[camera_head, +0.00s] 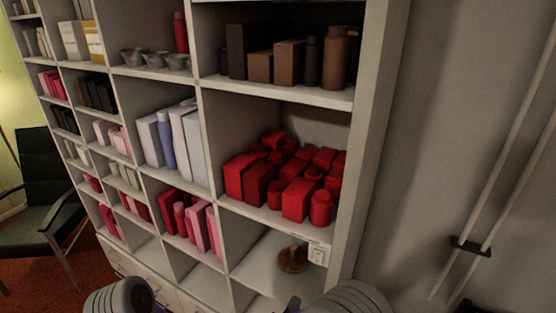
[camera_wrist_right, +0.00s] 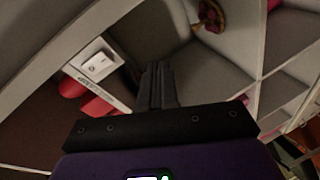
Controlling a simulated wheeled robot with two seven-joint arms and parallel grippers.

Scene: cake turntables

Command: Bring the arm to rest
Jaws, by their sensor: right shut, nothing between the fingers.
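My right gripper (camera_wrist_right: 158,68) shows in the right wrist view with its two dark fingers together and nothing between them. In the head view only a small dark piece of the right gripper (camera_head: 293,303) shows at the bottom edge, in front of the shelf. A grey rounded part of my right arm is beside it. Another grey rounded part of mine is at the bottom left; my left gripper is not in view.
A tall white shelf (camera_head: 373,130) holds boxes and bottles, including red ones (camera_head: 298,200) and brown ones (camera_head: 289,60). A round red-and-gold item (camera_head: 293,258) lies in a lower compartment beside a white switch (camera_head: 318,254). A dark chair (camera_head: 45,190) stands left.

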